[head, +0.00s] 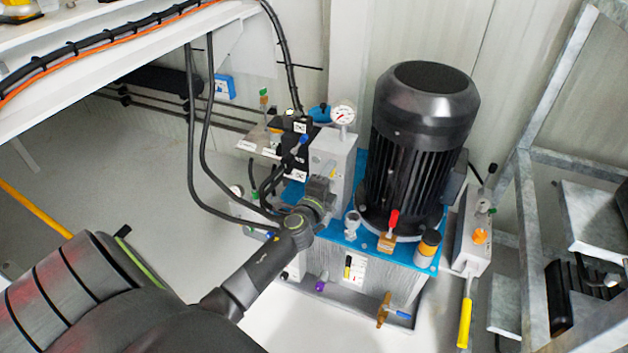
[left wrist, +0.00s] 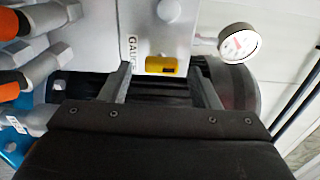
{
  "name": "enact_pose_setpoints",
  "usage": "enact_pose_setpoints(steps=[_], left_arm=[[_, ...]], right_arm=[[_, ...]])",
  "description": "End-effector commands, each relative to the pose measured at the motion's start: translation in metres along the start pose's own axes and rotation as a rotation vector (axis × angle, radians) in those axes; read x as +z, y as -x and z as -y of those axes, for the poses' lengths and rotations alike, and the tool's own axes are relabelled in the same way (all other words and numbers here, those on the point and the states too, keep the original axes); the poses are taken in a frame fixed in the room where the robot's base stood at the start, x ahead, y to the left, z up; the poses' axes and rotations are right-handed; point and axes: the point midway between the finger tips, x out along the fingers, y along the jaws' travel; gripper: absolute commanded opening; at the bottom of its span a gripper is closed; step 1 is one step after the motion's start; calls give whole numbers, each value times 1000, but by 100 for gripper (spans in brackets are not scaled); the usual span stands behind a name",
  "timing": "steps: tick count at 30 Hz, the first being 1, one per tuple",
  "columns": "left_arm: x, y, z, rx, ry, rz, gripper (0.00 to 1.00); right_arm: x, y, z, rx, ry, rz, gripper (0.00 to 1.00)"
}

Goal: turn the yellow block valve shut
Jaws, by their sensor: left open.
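The yellow block valve (left wrist: 160,66) shows in the left wrist view as a small yellow handle with a dark slot, on a grey block (left wrist: 150,25) beside a "GAUGE" label. In the head view, a small yellow part (head: 331,170) shows on the grey block, just above my gripper. My left gripper (left wrist: 161,76) is open, and its two fingers stand on either side of the yellow handle with gaps between. Whether the fingertips reach around the handle in depth, I cannot tell. In the head view my left gripper (head: 322,186) is at the block's front, its fingers mostly hidden. My right gripper is not in view.
A round pressure gauge (left wrist: 240,43) stands right of the fingers. Hose fittings (left wrist: 40,55) crowd the left side. A large black motor (head: 420,140) stands right of the block on the blue tank top (head: 345,235). Black hoses (head: 200,130) hang left of my arm.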

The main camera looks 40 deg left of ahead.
Motion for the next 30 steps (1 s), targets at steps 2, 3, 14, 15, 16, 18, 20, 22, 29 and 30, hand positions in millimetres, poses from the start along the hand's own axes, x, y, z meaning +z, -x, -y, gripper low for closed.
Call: enact_pose_setpoints(steps=[2, 3, 14, 15, 16, 18, 20, 22, 29, 30], left_arm=[[0, 15, 1, 2, 2, 1, 56], [0, 24, 0, 3, 2, 1, 56], [0, 104, -1, 3, 3, 2, 56], [0, 112, -1, 3, 2, 1, 56], [0, 118, -2, 3, 1, 1, 56], [0, 130, -2, 3, 2, 1, 56], [0, 139, -2, 3, 2, 1, 56], [0, 148, -2, 2, 1, 1, 56], [0, 160, 0, 1, 0, 1, 56], [0, 161, 0, 1, 0, 1, 56]], right_arm=[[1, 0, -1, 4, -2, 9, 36], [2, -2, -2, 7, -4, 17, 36], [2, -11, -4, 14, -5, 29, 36], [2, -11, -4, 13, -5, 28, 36], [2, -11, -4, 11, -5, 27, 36], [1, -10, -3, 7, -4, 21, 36], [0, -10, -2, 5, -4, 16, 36], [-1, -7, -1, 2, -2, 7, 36], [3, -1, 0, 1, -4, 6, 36], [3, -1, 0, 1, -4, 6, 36]])
